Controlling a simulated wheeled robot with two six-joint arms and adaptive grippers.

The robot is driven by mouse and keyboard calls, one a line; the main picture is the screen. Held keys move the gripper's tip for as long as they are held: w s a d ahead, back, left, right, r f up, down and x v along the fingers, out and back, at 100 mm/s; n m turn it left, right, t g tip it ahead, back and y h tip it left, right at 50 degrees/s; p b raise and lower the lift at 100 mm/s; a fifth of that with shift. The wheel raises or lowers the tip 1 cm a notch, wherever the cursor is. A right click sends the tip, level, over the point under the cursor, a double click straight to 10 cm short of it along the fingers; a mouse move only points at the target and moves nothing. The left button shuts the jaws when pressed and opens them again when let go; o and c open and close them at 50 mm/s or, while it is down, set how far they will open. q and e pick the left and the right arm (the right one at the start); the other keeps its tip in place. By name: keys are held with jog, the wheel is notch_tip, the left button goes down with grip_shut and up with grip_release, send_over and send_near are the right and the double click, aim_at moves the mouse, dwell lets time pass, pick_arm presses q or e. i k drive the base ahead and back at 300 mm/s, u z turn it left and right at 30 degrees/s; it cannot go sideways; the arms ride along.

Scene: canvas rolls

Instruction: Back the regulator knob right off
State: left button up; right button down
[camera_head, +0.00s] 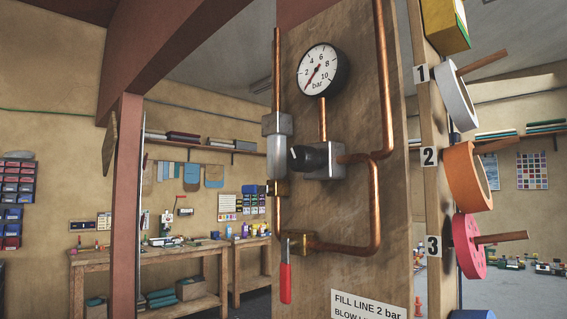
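The black regulator knob (306,158) sticks out to the left from the grey regulator body (328,161) on a wooden board (340,215). Above it, a round pressure gauge (322,70) marked in bar has a red needle pointing down and left, near the low end of its scale. A valve with a red lever (286,283) hangs straight down below the knob. Nothing touches the knob. How far the knob is turned cannot be told. Neither of my grippers is in view.
Copper pipes (376,200) run around the regulator, and a filter bowl (276,155) stands close on its left. A white sign (366,306) reads "FILL LINE 2 bar". Numbered pegs with rolls (468,175) jut out at right. Workbenches (150,256) stand behind.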

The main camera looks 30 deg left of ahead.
aim_at(306, 158)
jog(key=k, duration=0.6)
jog(key=z, duration=0.7)
